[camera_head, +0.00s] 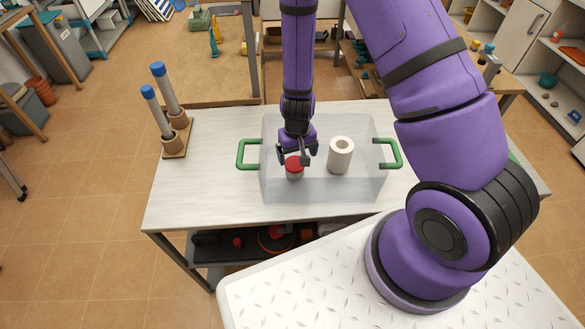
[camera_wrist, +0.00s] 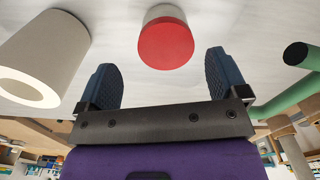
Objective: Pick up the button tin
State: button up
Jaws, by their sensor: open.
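The button tin, a small white can with a red lid, appears in the head view (camera_head: 294,173) inside a clear bin (camera_head: 360,190) with green handles. It stands upright left of a white hollow cylinder (camera_head: 340,156). My gripper (camera_head: 297,157) reaches down into the bin over the tin, partly covering it. In the wrist view the tin's red lid (camera_wrist: 165,45) lies just beyond the open fingers (camera_wrist: 161,70), roughly centred between them. The jaws are open and hold nothing.
The white cylinder shows close beside the left finger in the wrist view (camera_wrist: 42,62). A green bin handle (camera_wrist: 297,94) is on the right there. A wooden stand with two blue-topped tubes (camera_head: 177,140) is on the table (camera_head: 205,190), left of the bin.

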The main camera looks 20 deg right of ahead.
aim_at(294, 162)
jog(key=shift+w+a+f, duration=0.15)
jog(key=shift+f, duration=1.5)
jog(key=shift+w+a+f, duration=0.15)
jog(key=shift+f, duration=1.45)
jog(key=c, duration=1)
jog(key=shift+r, duration=0.15)
